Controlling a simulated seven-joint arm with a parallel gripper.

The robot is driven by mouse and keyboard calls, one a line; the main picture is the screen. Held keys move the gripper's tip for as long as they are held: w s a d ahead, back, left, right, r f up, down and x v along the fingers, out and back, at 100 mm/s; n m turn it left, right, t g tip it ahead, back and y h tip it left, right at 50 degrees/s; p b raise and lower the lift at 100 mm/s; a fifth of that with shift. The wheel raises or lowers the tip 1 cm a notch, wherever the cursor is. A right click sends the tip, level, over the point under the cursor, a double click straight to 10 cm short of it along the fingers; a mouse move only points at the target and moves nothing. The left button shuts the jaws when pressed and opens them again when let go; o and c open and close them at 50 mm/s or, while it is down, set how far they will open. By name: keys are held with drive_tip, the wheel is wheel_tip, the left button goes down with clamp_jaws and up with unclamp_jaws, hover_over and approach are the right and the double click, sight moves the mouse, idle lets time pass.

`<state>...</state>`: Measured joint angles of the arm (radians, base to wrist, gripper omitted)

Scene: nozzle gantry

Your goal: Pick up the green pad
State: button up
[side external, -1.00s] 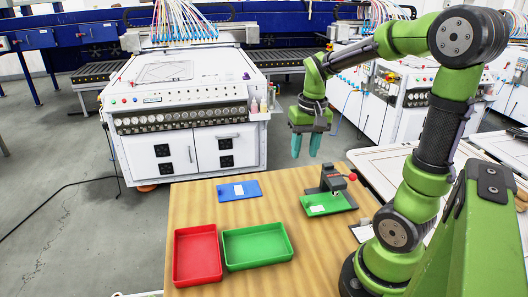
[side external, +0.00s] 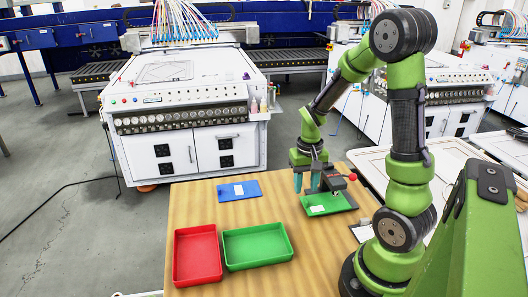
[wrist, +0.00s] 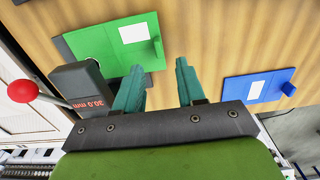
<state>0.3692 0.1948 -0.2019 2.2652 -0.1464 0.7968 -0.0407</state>
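The pad also shows at the upper left in the wrist view (wrist: 90,42), with a small green tab on one edge. My gripper (side external: 306,184) points down, open and empty, above the table beside the gauge. In the wrist view my gripper's teal fingers (wrist: 158,72) are apart, with the pad beyond and left of them.
A blue pad (side external: 239,191) with a white label lies to the left; it shows at the right in the wrist view (wrist: 257,86). A red tray (side external: 177,254) and a green tray (side external: 228,251) stand empty at the front left. The gauge reads 30.0 mm (wrist: 88,103).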

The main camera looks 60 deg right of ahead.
sight(326, 200)
wheel_tip(326, 200, down, 4)
drive_tip(key=shift+f, duration=0.2)
drive_tip(key=shift+c, duration=0.4)
clamp_jaws()
